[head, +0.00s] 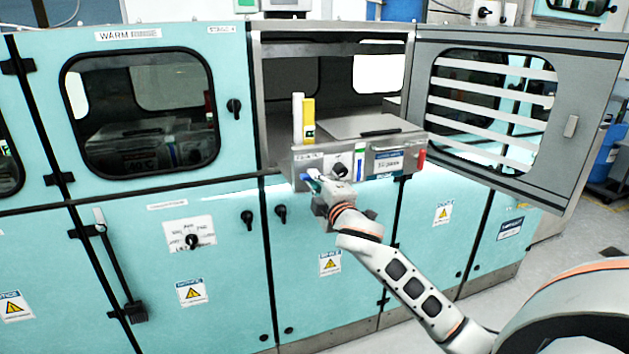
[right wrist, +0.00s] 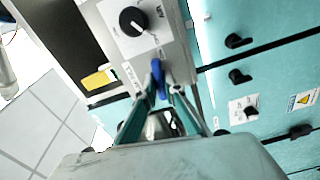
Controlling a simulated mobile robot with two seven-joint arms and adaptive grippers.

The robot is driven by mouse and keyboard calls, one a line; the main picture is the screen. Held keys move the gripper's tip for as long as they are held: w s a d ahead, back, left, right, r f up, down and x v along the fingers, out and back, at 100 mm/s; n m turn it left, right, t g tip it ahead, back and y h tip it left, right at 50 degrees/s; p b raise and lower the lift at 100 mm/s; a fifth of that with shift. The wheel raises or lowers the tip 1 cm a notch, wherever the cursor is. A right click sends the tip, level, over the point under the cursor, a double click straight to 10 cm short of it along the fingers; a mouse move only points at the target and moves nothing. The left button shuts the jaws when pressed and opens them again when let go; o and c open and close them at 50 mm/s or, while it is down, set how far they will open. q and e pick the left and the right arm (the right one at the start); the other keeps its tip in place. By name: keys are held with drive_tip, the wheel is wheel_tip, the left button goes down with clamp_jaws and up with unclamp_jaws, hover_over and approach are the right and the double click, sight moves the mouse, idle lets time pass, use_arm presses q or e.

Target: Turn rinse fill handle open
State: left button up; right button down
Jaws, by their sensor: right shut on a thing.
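A grey steel box (head: 298,163) with a control panel stands in the open bay of the teal machine. My right gripper (head: 313,180) is at the lower left of the box's front. In the right wrist view a blue handle (right wrist: 158,72) sits between the two fingertips of this gripper (right wrist: 162,90), at the panel's edge. The fingers are shut on it. In the head view the gripper hides most of this handle. A black knob (head: 340,169) on a white plate is just right of the gripper; it also shows in the right wrist view (right wrist: 132,21). My left gripper is not in view.
A white upright piece (head: 297,117) and a yellow one (head: 308,121) stand at the box's left. A red part (head: 421,161) is at its right end. The slatted door (head: 520,178) stands open at the right. Teal cabinet doors (head: 170,275) with knobs lie below.

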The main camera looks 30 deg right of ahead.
drive_tip(key=shift+n, duration=0.9)
drive_tip(key=c, duration=2.1)
unclamp_jaws()
drive_tip(key=shift+c, duration=0.2)
drive_tip(key=v, duration=1.2)
drive_tip(key=shift+f, duration=0.1)
